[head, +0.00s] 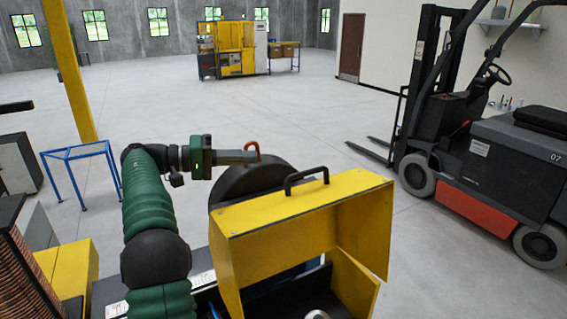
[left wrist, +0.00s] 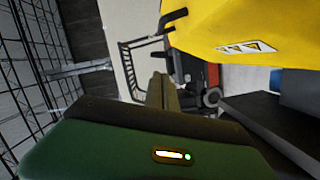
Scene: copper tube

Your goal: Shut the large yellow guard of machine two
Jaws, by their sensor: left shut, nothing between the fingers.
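The large yellow guard (head: 290,215) stands in front of me in the head view, with a black handle (head: 305,178) on its top. It appears raised, with dark machine parts showing below its near edge. In the left wrist view the guard (left wrist: 235,25) fills the upper right, with a warning label on it and its handle (left wrist: 174,20) at its left end. My left gripper (head: 255,157) is shut and empty, beyond the guard and left of the handle, apart from it. Its fingers also show in the left wrist view (left wrist: 161,80). My right gripper is out of view.
A forklift (head: 480,150) stands at the right, a blue frame (head: 75,155) and a yellow post (head: 67,70) at the left.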

